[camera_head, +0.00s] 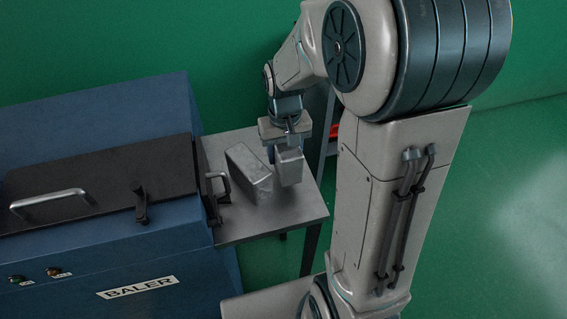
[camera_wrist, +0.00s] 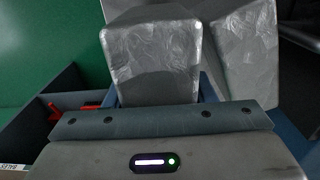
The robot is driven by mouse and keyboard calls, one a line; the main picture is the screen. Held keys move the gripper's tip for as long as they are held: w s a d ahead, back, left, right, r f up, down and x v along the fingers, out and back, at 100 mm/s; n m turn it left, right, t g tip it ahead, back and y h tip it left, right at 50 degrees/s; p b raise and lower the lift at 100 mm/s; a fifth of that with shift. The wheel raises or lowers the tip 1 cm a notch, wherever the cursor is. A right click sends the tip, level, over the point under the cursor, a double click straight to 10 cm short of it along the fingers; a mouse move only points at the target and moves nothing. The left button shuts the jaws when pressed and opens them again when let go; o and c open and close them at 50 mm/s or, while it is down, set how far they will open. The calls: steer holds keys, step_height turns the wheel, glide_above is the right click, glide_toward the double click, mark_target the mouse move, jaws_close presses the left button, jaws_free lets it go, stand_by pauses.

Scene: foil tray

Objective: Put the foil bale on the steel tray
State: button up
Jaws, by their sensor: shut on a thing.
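A silvery foil bale (camera_head: 290,167) is between the fingers of my gripper (camera_head: 288,150), which points down over the right part of a flat grey metal surface (camera_head: 235,230) beside the baler. This surface looks like the steel tray. In the wrist view the held bale (camera_wrist: 152,62) shows crinkled foil, with my gripper (camera_wrist: 157,92) shut on its sides. I cannot tell whether its underside touches the surface. A second foil bale (camera_head: 250,170) rests on the surface just left of the held one; it also shows at right in the wrist view (camera_wrist: 245,55).
The blue baler (camera_head: 100,255) stands at left, with a black lid (camera_head: 110,180), a handle (camera_head: 50,198) and latches. A dark rack or bin with red items (camera_wrist: 60,108) stands beyond the surface. The front right of the surface is bare.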

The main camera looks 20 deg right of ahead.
steer(key=shift+s+a+f, duration=0.1)
steer(key=shift+s+f, duration=0.05)
steer(key=shift+f, duration=1.95)
steer(key=shift+f, duration=0.2)
steer(key=o, duration=1.2)
steer(key=shift+c, duration=0.2)
steer(key=shift+r, duration=0.1)
